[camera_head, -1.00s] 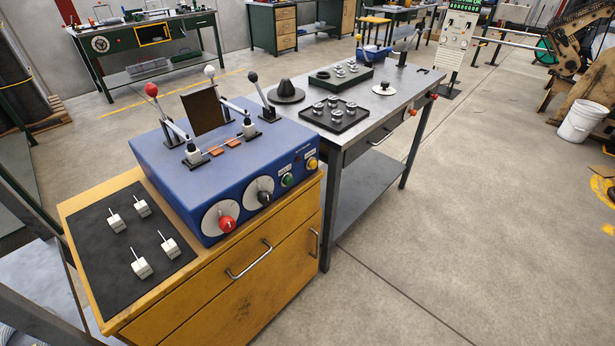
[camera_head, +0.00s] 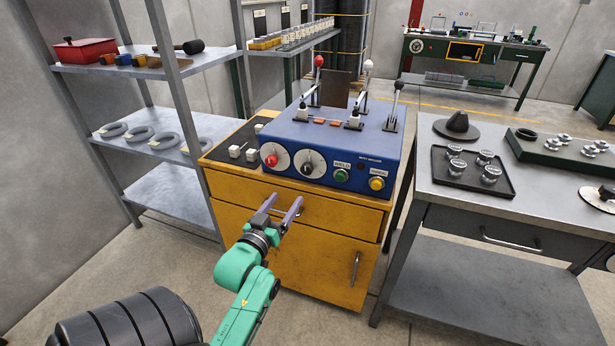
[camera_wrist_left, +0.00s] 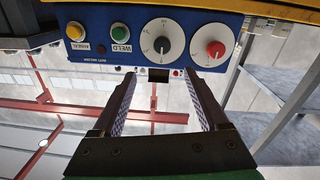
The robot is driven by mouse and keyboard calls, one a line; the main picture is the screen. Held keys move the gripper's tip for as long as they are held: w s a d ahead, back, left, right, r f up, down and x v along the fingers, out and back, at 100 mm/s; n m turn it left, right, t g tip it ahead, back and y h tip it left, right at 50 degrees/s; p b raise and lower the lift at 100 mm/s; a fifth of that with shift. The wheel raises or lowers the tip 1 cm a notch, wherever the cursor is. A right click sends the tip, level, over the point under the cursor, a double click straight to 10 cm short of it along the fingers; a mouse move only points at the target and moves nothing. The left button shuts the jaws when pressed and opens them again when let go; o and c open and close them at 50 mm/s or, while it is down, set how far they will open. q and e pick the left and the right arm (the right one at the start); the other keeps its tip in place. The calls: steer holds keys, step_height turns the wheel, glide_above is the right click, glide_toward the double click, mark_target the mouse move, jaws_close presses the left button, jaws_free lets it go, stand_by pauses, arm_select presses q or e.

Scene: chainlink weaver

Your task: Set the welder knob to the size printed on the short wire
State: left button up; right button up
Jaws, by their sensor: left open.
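The blue welder (camera_head: 340,145) stands on a yellow cabinet. Its front panel has a red knob (camera_head: 271,160) and a black knob (camera_head: 307,168), each on a white dial. In the left wrist view the black knob (camera_wrist_left: 161,46) lies just past the gap between my fingers, and the red knob (camera_wrist_left: 215,49) is to its right. The dial marks are too small to read. My left gripper (camera_head: 287,201) is open and empty, in front of the cabinet's drawer and below the knobs, apart from them. No short wire with a readable printed size can be made out. My right gripper is out of view.
White blocks (camera_head: 251,155) sit on a black mat beside the welder. Green (camera_head: 341,175) and yellow (camera_head: 377,183) buttons are right of the knobs. A metal shelf (camera_head: 188,202) with several rings stands left; a steel table (camera_head: 440,195) stands right.

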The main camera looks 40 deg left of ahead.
mark_target(305, 171)
arm_select(q)
steer(key=x, duration=1.4)
steer(key=shift+w+a+f+p, duration=0.25)
steer(key=shift+a+p, duration=0.1)
jaws_close()
